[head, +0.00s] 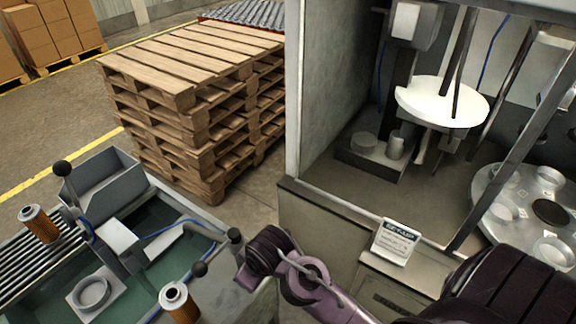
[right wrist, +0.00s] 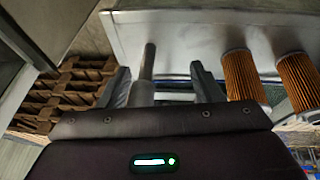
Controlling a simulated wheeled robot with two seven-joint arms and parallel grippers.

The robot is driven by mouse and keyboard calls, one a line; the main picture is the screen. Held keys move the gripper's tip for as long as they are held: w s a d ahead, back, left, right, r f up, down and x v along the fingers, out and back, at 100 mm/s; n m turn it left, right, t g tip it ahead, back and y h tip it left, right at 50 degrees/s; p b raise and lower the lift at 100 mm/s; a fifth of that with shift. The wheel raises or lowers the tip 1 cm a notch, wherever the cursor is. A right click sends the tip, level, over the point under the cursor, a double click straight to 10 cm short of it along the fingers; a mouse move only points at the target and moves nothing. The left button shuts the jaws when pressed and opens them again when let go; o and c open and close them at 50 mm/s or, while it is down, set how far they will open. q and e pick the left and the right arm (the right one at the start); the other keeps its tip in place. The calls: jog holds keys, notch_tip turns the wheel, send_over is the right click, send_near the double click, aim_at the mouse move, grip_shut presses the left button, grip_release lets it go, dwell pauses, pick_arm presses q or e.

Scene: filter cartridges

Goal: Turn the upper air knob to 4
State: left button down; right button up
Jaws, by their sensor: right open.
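No air knob with a readable scale can be made out in either view. In the head view my right arm comes in from the lower right, and its gripper (head: 247,258) is beside a black-ended lever (head: 199,270) above the green-topped bench. In the right wrist view the gripper (right wrist: 161,85) is open, its two dark fingers well apart. A grey rod (right wrist: 148,62) shows between the fingers, nearer the left one; I cannot tell whether it touches. My left gripper is in neither view.
Orange filter cartridges stand on the bench (head: 42,224), one near my right gripper (head: 178,303). A second lever has a black ball (head: 62,168). A small sign (head: 397,243) stands before the grey cabinet. Stacked wooden pallets (head: 195,100) stand behind.

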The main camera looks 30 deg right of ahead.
jog(key=w+a+r+n+t+h, duration=0.25)
jog(key=w+r+n, duration=0.25)
jog(key=w+r, duration=0.8)
jog(key=w+a+r+n+t+h, duration=0.25)
jog(key=w+r+n, duration=0.25)
jog(key=w+r, duration=0.7)
jog(key=w+d+r+h, duration=0.1)
jog(key=d+r+h, duration=0.25)
jog(key=r, duration=0.75)
jog(key=w+d+r+t+h, duration=0.15)
jog(key=d+r, duration=0.25)
jog(key=r, duration=0.8)
jog(key=d+r+h, duration=0.3)
jog(key=d+r, duration=0.1)
jog(key=r, duration=0.7)
jog(key=s+d+r+m+g+h, duration=0.2)
jog(key=s+d+r, duration=0.3)
jog(key=r, duration=0.4)
jog(key=s+d+r+m+g+h, duration=0.2)
jog(key=s+d+r, duration=0.25)
jog(key=r, duration=0.55)
jog(key=p+x, duration=0.5)
jog(key=x, duration=0.2)
jog(key=shift+d, duration=0.3)
jog(key=shift+w, duration=0.15)
